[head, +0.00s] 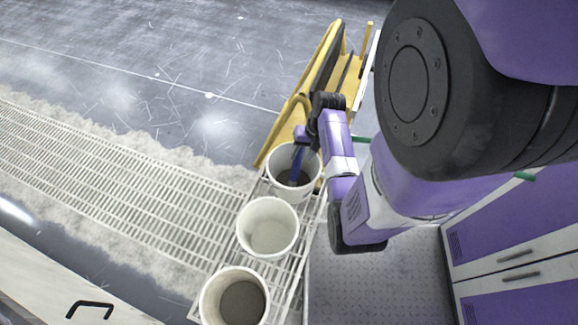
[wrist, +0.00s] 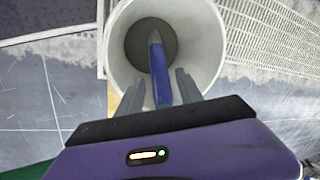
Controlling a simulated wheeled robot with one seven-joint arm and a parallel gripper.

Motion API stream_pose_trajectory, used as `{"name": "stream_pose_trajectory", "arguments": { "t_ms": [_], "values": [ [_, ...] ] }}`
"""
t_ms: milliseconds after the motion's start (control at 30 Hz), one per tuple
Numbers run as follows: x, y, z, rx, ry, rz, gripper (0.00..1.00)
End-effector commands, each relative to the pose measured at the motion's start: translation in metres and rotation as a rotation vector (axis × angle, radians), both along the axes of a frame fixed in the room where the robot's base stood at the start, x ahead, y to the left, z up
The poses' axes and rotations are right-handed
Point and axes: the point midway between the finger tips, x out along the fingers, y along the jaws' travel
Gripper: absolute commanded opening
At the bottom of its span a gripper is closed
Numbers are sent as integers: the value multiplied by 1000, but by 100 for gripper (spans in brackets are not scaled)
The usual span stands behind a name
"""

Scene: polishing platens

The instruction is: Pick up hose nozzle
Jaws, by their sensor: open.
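The hose nozzle (wrist: 159,72) is a slim blue rod with a grey tapered tip. It stands leaning in the farthest white bucket (head: 274,160), its blue part (head: 297,165) showing at the bucket's mouth in the head view. In the wrist view, the bucket (wrist: 207,40) is seen from above, with a dark interior bottom. My gripper (wrist: 160,78) is open over the bucket's near rim, with one finger on each side of the nozzle's blue shaft. A gap shows between the shaft and each finger. The nozzle's near end is hidden behind my gripper body.
Two more white buckets, a middle one (head: 267,226) and a near one (head: 234,297), stand in a row on a slatted rack (head: 285,262). A yellow frame (head: 300,98) stands just behind the far bucket. Purple cabinets (head: 510,240) are at the right. A grating (head: 100,160) runs along the left.

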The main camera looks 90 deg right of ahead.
Motion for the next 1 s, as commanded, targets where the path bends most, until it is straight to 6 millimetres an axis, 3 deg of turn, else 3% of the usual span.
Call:
{"name": "stream_pose_trajectory", "arguments": {
  "t_ms": [700, 1000],
  "values": [
    [13, 2, -76, 16, -2, -8, 43],
    [14, 2, -78, 14, -3, -8, 41]
  ]
}}
